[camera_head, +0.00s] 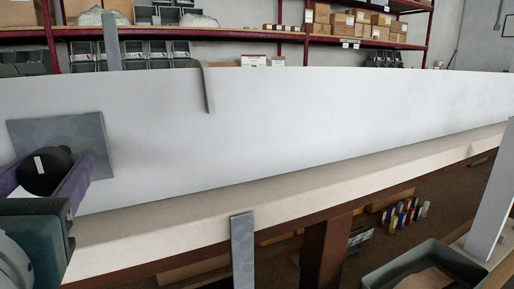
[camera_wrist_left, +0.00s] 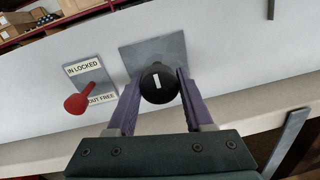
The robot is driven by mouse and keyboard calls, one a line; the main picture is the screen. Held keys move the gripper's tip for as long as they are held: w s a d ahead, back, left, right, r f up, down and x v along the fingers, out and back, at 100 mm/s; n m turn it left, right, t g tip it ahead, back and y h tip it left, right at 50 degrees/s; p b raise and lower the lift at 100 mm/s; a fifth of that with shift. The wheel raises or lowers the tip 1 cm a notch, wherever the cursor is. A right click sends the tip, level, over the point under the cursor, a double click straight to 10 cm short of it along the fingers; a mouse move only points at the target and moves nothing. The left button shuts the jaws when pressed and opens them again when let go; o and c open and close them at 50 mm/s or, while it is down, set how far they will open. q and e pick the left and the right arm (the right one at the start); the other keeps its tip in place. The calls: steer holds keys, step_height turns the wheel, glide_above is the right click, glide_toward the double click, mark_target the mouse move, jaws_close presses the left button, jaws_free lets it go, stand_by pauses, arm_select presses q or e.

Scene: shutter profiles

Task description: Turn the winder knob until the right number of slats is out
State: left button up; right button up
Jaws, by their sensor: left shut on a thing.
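The winder knob (camera_head: 45,170) is a round black knob with a white mark, set before a grey square plate (camera_head: 92,138) on the white panel. My left gripper (camera_head: 43,180) has its purple fingers shut on the knob, one on each side. In the left wrist view the knob (camera_wrist_left: 158,83) sits between the fingertips, its white mark close to upright. Left of it is a red lever (camera_wrist_left: 76,103) on a plate lettered "IN LOCKED" and "OUT FREE". I cannot make out any slats. My right gripper is not in view.
The long white panel (camera_head: 300,110) stands along a pale bench top (camera_head: 300,192). Grey strips stand at the panel's top edge (camera_head: 206,88) and at the bench front (camera_head: 242,252). A grey bin (camera_head: 440,268) is at lower right. Loaded shelves (camera_head: 260,38) are behind.

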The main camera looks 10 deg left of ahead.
arm_select(q)
jaws_close()
steer(key=shift+r+m+p, duration=0.2)
steer(key=shift+m+p, duration=0.3)
steer(key=shift+p, duration=0.35)
steer(key=m+p, duration=0.7)
steer(key=p, duration=0.1)
steer(key=shift+r+p, duration=0.15)
steer(key=shift+p, duration=0.2)
steer(key=m+p, duration=0.2)
steer(key=m, duration=0.1)
steer(key=shift+a+g, duration=0.1)
steer(key=shift+g, duration=0.3)
steer(key=shift+m+p, duration=0.75)
steer(key=shift+m, duration=0.05)
steer(key=shift+f, duration=0.2)
steer(key=o, duration=0.7)
jaws_free()
steer(key=shift+o, duration=0.2)
